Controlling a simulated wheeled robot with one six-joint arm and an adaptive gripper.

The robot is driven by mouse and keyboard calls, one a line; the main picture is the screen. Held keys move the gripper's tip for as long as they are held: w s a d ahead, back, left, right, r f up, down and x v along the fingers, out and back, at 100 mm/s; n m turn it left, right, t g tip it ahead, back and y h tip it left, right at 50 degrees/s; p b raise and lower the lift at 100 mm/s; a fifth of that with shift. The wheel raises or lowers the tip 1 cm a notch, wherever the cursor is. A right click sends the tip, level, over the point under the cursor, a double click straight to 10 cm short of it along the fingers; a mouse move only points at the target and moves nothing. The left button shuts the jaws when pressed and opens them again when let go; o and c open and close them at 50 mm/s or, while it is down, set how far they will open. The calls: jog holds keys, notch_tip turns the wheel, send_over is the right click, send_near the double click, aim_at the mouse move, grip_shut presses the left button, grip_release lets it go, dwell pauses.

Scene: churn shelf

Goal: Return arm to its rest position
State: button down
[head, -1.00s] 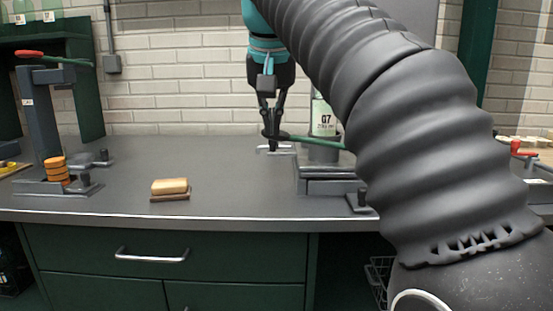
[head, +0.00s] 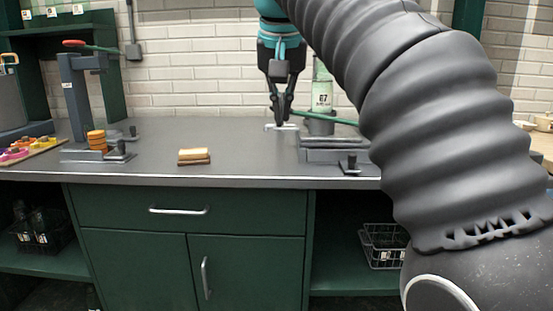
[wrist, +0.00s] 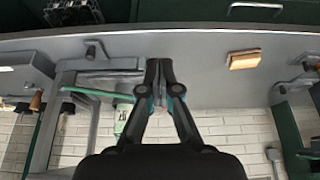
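My gripper (head: 281,118) hangs pointing down over the back of the grey counter, with its black fingers together. In the wrist view my gripper (wrist: 160,64) also looks shut, with nothing visible between the tips. The green lever (head: 340,120) of the right-hand press starts beside the fingers and runs right until my arm hides it. It shows in the wrist view too (wrist: 88,93), passing behind a finger; I cannot tell whether they touch. My large grey ribbed arm covers the right of the head view.
A bottle marked G7 (head: 322,92) stands behind the lever. A bread-like block (head: 194,156) lies on the open middle counter (head: 235,160). Drawers and a wire basket (head: 383,245) are below; a brick wall (head: 195,70) is behind.

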notch_tip(320, 180, down, 14)
jog(key=w+r+n, duration=0.1)
jog(key=w+n, duration=0.1)
jog(key=n, duration=0.1)
jog(key=s+d+f+m, duration=0.1)
jog(key=s+d+f, duration=0.6)
jog(key=s+f, duration=0.3)
jog(key=s+d+f+m, duration=0.1)
jog(key=s+d+f, duration=0.7)
jog(key=s+f, duration=0.3)
jog(key=shift+s+m+t, duration=0.4)
jog(key=shift+s, duration=0.2)
jog(key=shift+f, duration=0.1)
